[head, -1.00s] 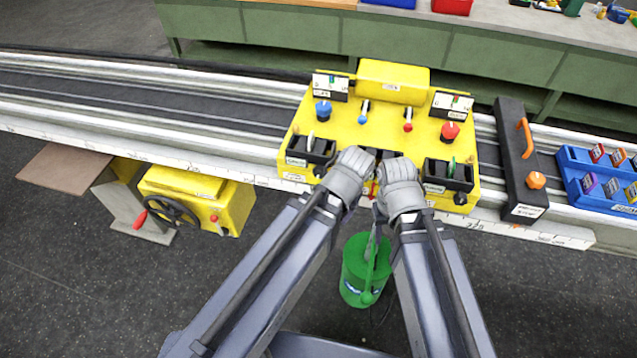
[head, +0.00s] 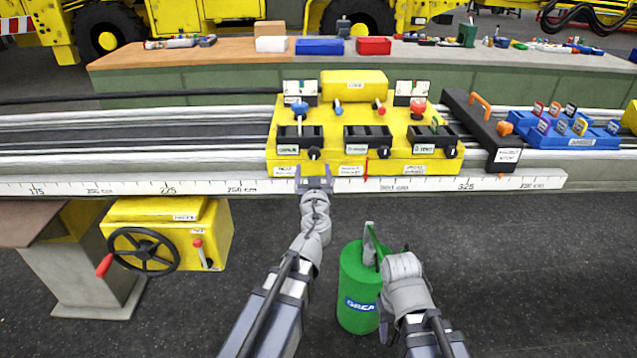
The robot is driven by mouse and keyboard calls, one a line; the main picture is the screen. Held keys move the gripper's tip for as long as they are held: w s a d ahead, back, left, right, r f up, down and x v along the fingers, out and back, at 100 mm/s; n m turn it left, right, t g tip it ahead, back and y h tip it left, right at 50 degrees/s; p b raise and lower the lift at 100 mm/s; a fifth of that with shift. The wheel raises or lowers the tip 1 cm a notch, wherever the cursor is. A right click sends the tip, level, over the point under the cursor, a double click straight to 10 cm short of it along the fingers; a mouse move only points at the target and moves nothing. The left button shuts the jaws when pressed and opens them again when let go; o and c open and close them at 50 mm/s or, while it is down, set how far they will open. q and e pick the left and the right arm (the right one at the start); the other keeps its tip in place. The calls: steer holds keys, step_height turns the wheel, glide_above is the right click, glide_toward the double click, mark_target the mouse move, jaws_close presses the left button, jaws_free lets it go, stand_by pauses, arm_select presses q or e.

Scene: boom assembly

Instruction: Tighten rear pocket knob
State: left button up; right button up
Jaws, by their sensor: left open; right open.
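A yellow carriage (head: 345,172) sits on the rail with three black pockets along its front: left pocket (head: 300,134), middle pocket (head: 367,133) and right pocket (head: 432,134). Each has a black knob at its lower right: left knob (head: 314,153), middle knob (head: 383,152), right knob (head: 450,152). The pocket labels are too small to read, so I cannot tell which is the rear one. My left gripper (head: 314,180) is open just below the left knob, pointing at it, seemingly apart from it.
A green can (head: 357,288) stands below the rail, close to my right gripper. A black bar with orange handle (head: 480,128) and a blue tray (head: 570,138) lie right of the carriage. A yellow box with handwheel (head: 168,238) is at lower left. A ruler (head: 200,187) runs along the rail's front.

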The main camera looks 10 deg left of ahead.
mark_target(314, 156)
arm_select(q)
steer(key=shift+d+x, duration=0.15)
steer(key=shift+x, duration=1.8)
steer(key=shift+d+x, duration=0.15)
steer(key=shift+x, duration=1.8)
jaws_close()
